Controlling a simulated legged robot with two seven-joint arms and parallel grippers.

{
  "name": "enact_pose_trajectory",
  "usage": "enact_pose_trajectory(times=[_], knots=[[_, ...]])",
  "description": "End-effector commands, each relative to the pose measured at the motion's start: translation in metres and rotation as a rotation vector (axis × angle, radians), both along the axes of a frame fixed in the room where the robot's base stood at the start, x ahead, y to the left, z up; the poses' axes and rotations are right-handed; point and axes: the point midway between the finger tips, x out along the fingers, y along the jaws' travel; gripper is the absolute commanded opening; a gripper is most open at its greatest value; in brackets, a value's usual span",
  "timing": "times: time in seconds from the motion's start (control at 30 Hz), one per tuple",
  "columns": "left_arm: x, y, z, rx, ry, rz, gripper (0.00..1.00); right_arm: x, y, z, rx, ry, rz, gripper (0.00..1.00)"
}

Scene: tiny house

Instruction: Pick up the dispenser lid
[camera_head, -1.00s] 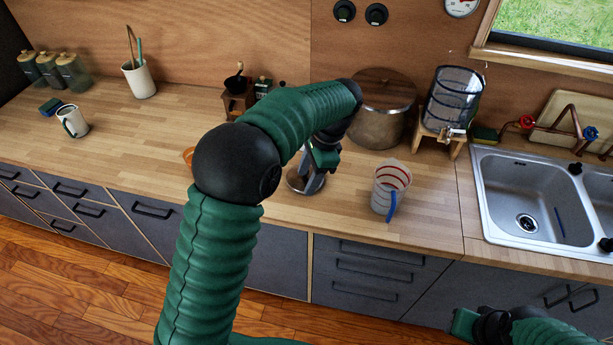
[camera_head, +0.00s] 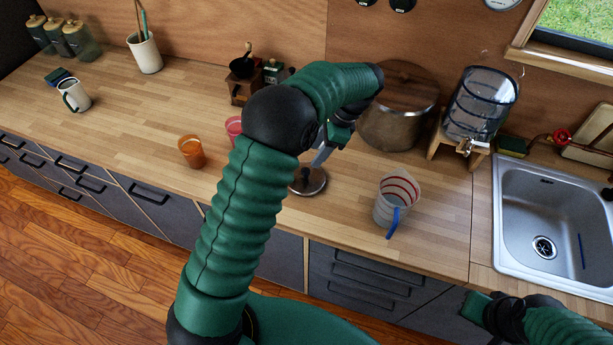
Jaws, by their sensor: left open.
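A round, dark brown disc with a pale rim and a small knob, which looks like the dispenser lid (camera_head: 313,188), lies flat on the wooden counter in the head view. My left gripper (camera_head: 320,158) is open just above it, with a finger pointing down near the knob. My own arm hides part of the gripper, and I cannot tell whether it touches the lid. The clear glass dispenser (camera_head: 480,103) stands on a wooden stand at the right, its top apparently uncovered. My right gripper (camera_head: 474,306) is low at the right, away from the lid, its jaws unclear.
A measuring jug (camera_head: 396,200) with a blue handle stands right of the lid. A large pot (camera_head: 396,125) is behind. An orange cup (camera_head: 191,152) and a pink cup (camera_head: 234,128) stand left of my arm. The sink (camera_head: 545,215) is at the right.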

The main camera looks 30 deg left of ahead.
Motion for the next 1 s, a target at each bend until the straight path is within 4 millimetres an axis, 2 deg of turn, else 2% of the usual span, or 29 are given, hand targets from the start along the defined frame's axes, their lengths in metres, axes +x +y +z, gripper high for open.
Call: enact_pose_trajectory(times=[0.1, 0.27, 0.5, 0.6, 0.77, 1.0], knots=[[-0.004, 0.008, -0.025, 0.000, 0.006, 0.001, 0.47, 0.000, 0.000, 0.002, 0.000, 0.000, 0.000, 0.34], [-0.008, 0.013, -0.039, 0.000, 0.002, 0.001, 0.47, 0.000, 0.000, 0.004, 0.000, 0.000, 0.000, 0.34], [-0.016, 0.021, -0.078, 0.000, 0.003, 0.002, 0.47, 0.000, 0.000, 0.013, 0.000, -0.001, 0.000, 0.34], [-0.017, 0.024, -0.086, 0.001, 0.001, 0.000, 0.47, 0.000, 0.000, 0.014, 0.000, 0.000, 0.000, 0.34], [-0.016, 0.024, -0.087, 0.001, 0.001, 0.000, 0.47, 0.000, 0.000, 0.013, 0.000, 0.000, 0.000, 0.34], [-0.016, 0.024, -0.086, 0.001, -0.001, 0.001, 0.18, 0.000, 0.000, 0.013, 0.000, 0.000, 0.000, 0.34]])
